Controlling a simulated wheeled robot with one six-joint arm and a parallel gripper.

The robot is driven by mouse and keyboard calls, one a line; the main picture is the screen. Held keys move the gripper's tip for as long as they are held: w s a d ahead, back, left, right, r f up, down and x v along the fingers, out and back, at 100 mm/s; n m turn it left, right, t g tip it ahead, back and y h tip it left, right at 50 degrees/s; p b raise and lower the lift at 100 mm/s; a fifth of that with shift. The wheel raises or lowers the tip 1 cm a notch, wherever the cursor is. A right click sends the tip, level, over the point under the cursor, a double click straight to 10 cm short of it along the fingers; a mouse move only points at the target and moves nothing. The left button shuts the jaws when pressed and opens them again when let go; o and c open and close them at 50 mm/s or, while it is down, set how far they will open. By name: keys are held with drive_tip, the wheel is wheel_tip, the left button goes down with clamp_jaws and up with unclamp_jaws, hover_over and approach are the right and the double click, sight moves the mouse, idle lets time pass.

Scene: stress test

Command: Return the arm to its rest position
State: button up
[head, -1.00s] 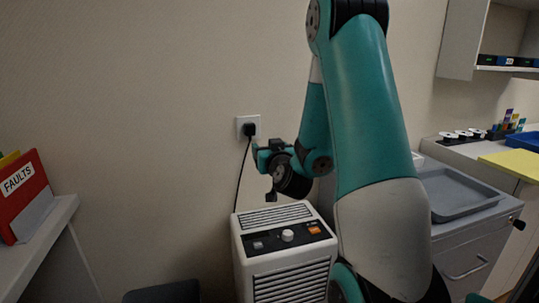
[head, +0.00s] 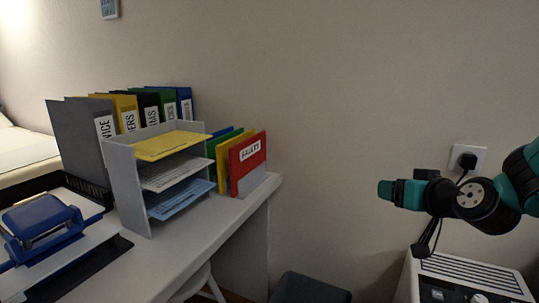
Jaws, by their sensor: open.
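My gripper (head: 388,191) is at the right of the head view, on the end of my teal and black arm. It points left in front of the bare wall, with its tips seen side-on and nothing visible between them. It is open. It is left of and a little below the wall socket (head: 479,153) in the picture, and above the white appliance (head: 462,275). A black plug (head: 467,159) sits in the socket. The rest of my arm is cut off by the right edge.
A white desk (head: 215,222) on the left carries a paper tray rack (head: 127,185), binders (head: 75,135), a red FAULTS folder (head: 248,165) and a blue hole punch (head: 42,225). A dark bin (head: 310,289) stands on the floor between desk and appliance. The wall between desk and gripper is clear.

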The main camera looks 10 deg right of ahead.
drive_tip(key=s+a+n+g+y, duration=0.6)
drive_tip(key=s+a, duration=0.4)
drive_tip(key=a, duration=0.6)
drive_tip(key=s+a+n+g+h, duration=0.1)
drive_tip(key=s+a+g+h, duration=0.2)
drive_tip(key=s+g, duration=0.75)
drive_tip(key=s+r+t+p, duration=0.1)
drive_tip(key=s+r+p, duration=0.1)
drive_tip(key=r+p, duration=0.6)
drive_tip(key=s+r+t+p, duration=0.1)
drive_tip(key=s+r+p, duration=0.1)
drive_tip(key=r+p, duration=0.7)
drive_tip(key=shift+s+d+r+n+t, duration=0.3)
drive_tip(key=shift+d+r+t, duration=0.05)
